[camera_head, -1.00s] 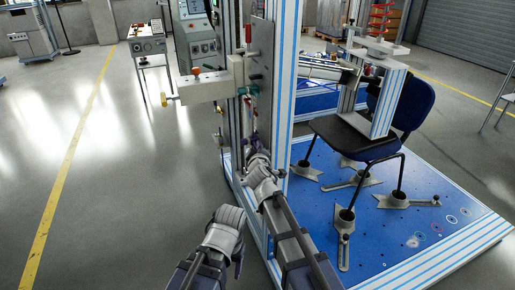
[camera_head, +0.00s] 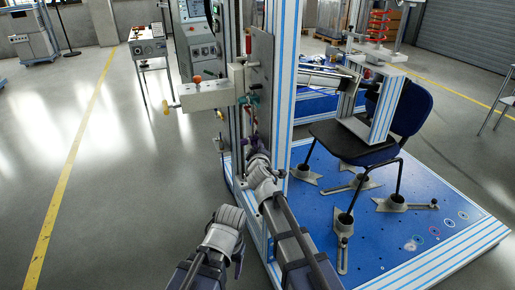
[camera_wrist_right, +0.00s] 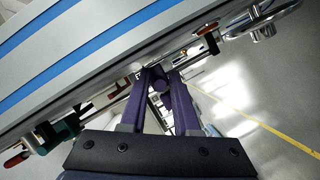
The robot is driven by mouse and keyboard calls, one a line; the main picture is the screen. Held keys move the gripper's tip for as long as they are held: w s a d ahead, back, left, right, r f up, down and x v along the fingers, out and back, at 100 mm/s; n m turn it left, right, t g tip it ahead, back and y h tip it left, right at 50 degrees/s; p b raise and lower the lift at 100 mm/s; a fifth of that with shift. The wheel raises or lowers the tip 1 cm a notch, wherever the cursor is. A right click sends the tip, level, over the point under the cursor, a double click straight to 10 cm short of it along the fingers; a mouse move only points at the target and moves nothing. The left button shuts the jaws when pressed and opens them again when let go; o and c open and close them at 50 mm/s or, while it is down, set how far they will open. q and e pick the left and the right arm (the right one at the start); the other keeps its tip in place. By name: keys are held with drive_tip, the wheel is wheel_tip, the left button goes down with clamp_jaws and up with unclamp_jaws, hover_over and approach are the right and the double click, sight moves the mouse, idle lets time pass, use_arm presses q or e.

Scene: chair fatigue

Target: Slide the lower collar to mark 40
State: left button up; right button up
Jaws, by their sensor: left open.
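My right gripper (camera_head: 252,140) is at the upright blue-striped post (camera_head: 284,70), low on its front beside the narrow vertical rail. In the right wrist view its two dark fingers (camera_wrist_right: 160,78) reach a dark piece beside the rail. I cannot tell whether they close on it or only stand around it. A small teal fitting (camera_head: 250,99) sits higher on the rail. A teal-and-black clamp (camera_wrist_right: 45,138) and a red-tipped dark piece (camera_wrist_right: 210,38) lie along the rail in the wrist view. The lower collar and mark 40 cannot be made out. My left gripper (camera_head: 238,258) is open and empty, away from the post.
A grey crossbar (camera_head: 207,95) with an orange knob juts left from the post above my right gripper. A blue chair (camera_head: 405,105) stands clamped on the blue baseplate (camera_head: 395,240) to the right.

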drive_tip(key=p+v, duration=0.1)
drive_tip(key=v, duration=0.6)
drive_tip(key=shift+s, duration=0.4)
drive_tip(key=s+d+f+m+g+h, duration=0.35)
drive_tip(key=s+f+m+g, duration=0.35)
drive_tip(key=s+f, duration=0.45)
drive_tip(key=s+a+f+g+y, duration=0.1)
drive_tip(key=s+f+g, duration=0.25)
drive_tip(key=s, duration=0.45)
drive_tip(key=s+a+f+g+y, duration=0.1)
drive_tip(key=s+f+g+y, duration=0.1)
drive_tip(key=s+g, duration=0.5)
wheel_tip(320, 180, up, 18)
drive_tip(key=s+t+p, duration=0.1)
drive_tip(key=p, duration=1.7)
drive_tip(key=shift+s+m+t+p, duration=0.3)
drive_tip(key=shift+t, duration=0.05)
drive_tip(key=shift+h, duration=0.25)
